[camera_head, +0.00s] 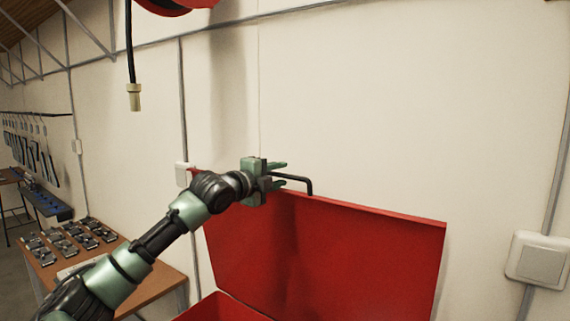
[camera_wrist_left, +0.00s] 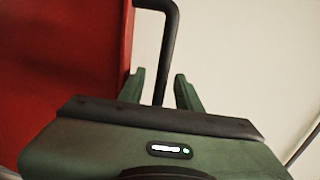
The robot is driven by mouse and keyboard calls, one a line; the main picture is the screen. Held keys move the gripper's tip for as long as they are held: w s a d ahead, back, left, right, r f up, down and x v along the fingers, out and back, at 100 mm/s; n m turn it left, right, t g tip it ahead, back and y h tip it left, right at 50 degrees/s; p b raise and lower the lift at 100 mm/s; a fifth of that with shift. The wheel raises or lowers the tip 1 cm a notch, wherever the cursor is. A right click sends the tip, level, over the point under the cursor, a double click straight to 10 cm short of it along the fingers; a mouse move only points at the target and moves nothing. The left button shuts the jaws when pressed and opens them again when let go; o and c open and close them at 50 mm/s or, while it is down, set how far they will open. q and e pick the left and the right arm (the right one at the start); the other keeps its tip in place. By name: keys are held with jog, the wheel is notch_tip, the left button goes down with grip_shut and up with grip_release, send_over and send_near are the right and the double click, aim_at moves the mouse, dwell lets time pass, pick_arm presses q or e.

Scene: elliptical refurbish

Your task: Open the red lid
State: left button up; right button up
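The red lid (camera_head: 330,255) stands raised, close to upright, on a red box (camera_head: 220,308) at the bottom of the head view. A black bent handle (camera_head: 300,179) sits at the lid's top edge. My left gripper (camera_head: 279,175) is at the handle, near the top left of the lid. In the left wrist view the handle (camera_wrist_left: 169,40) runs down between the two green fingers (camera_wrist_left: 162,88), with gaps visible on both sides. The lid (camera_wrist_left: 60,70) fills the left of that view. My right gripper is not in view.
A pale wall (camera_head: 400,110) stands behind the lid, with a white switch (camera_head: 538,258) at the right. A wooden table (camera_head: 150,285) with several metal parts is at the left. A black cable (camera_head: 131,50) hangs from a red reel at the top.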

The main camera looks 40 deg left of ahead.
pick_arm(q)
jog(key=shift+w+r+p, duration=0.1)
jog(key=shift+w+p, duration=0.4)
jog(key=shift+w, duration=0.6)
jog(key=shift+w+a+f, duration=0.1)
jog(key=shift+w+f, duration=0.15)
jog(key=shift+w, duration=0.15)
grip_shut()
